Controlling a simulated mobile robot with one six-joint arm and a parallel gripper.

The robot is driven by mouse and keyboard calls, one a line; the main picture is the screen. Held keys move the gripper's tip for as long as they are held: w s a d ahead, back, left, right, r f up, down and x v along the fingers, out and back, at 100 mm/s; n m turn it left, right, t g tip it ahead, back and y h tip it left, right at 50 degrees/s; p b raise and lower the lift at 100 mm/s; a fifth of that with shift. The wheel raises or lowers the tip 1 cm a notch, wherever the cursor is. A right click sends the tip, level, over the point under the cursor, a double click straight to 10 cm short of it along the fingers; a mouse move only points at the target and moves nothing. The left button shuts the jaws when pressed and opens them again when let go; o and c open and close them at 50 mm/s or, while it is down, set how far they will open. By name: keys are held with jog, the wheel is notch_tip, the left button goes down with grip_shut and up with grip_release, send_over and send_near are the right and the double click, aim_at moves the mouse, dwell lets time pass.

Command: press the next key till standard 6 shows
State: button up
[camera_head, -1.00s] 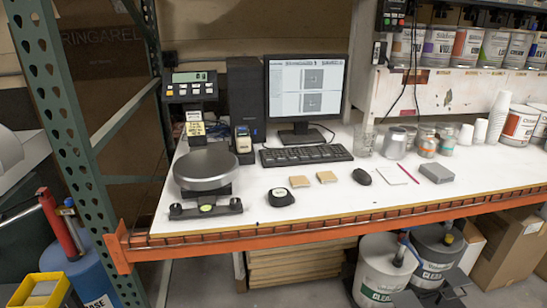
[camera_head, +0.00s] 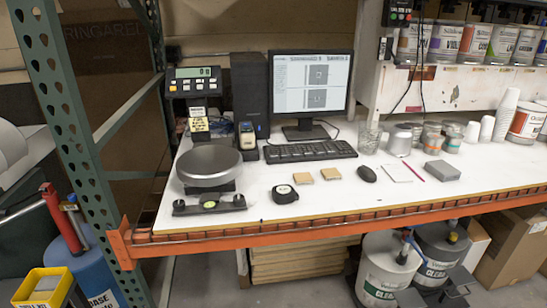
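No key marked "next" can be made out, and no readable "standard 6" shows. A small handheld instrument (camera_head: 246,138) with a pale screen stands upright in a dock left of the monitor. A scale indicator (camera_head: 195,82) with a green display and several buttons stands on a post behind the round scale pan (camera_head: 209,163). My gripper is not in view.
The white bench (camera_head: 330,204) has an orange front rail (camera_head: 330,220). A tape measure (camera_head: 284,194), tan pads (camera_head: 330,174), mouse (camera_head: 367,174) and grey block (camera_head: 442,171) lie near the front. A green rack post (camera_head: 77,140) stands at left. Paint pails (camera_head: 388,268) stand below.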

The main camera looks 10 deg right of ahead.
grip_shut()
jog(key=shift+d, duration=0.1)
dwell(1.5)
